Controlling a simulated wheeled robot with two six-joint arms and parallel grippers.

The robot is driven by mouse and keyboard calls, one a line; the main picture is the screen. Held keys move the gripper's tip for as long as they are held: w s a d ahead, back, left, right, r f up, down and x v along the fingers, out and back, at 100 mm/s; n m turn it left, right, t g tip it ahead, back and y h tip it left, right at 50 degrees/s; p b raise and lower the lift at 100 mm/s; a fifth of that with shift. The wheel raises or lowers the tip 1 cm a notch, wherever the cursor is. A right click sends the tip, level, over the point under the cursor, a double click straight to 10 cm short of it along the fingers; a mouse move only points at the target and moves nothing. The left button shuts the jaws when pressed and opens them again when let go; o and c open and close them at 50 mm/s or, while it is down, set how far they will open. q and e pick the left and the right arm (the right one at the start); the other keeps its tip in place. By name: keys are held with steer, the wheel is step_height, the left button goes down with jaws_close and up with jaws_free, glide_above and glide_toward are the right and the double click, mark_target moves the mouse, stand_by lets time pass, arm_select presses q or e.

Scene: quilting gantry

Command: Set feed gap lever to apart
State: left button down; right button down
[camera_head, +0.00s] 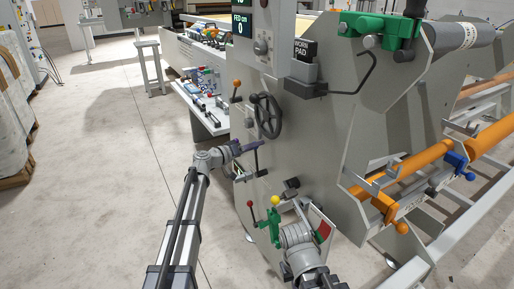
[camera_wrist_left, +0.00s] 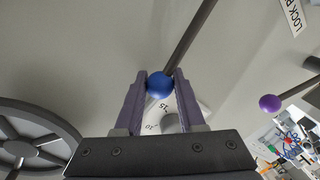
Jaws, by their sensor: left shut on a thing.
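My left gripper (camera_head: 255,145) reaches the grey side panel of the machine from the left, beside a thin lever (camera_head: 257,160) below the black handwheel. In the left wrist view its two purple fingers (camera_wrist_left: 160,95) are shut on the lever's blue ball knob (camera_wrist_left: 160,85), whose dark rod runs up and right. Behind the knob is a pale dial with numbers, partly covered by the fingers. I see no label naming this lever. The knob is hidden by the gripper in the head view. My right arm (camera_head: 298,238) is low at the panel; its fingertips cannot be made out.
The handwheel (camera_head: 267,116) is just above the left gripper and shows in the left wrist view (camera_wrist_left: 35,140). A lever with an orange knob (camera_head: 237,83) is higher up. A purple-knobbed lever (camera_wrist_left: 269,102) is to the right. Open floor (camera_head: 100,180) lies to the left.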

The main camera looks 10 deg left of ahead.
arm_select(q)
steer(key=shift+w+a, duration=0.15)
stand_by(0.3)
steer(key=c, duration=0.5)
jaws_free()
steer(key=v, duration=0.7)
steer(key=shift+s+a+p, duration=0.3)
steer(key=shift+p, duration=0.1)
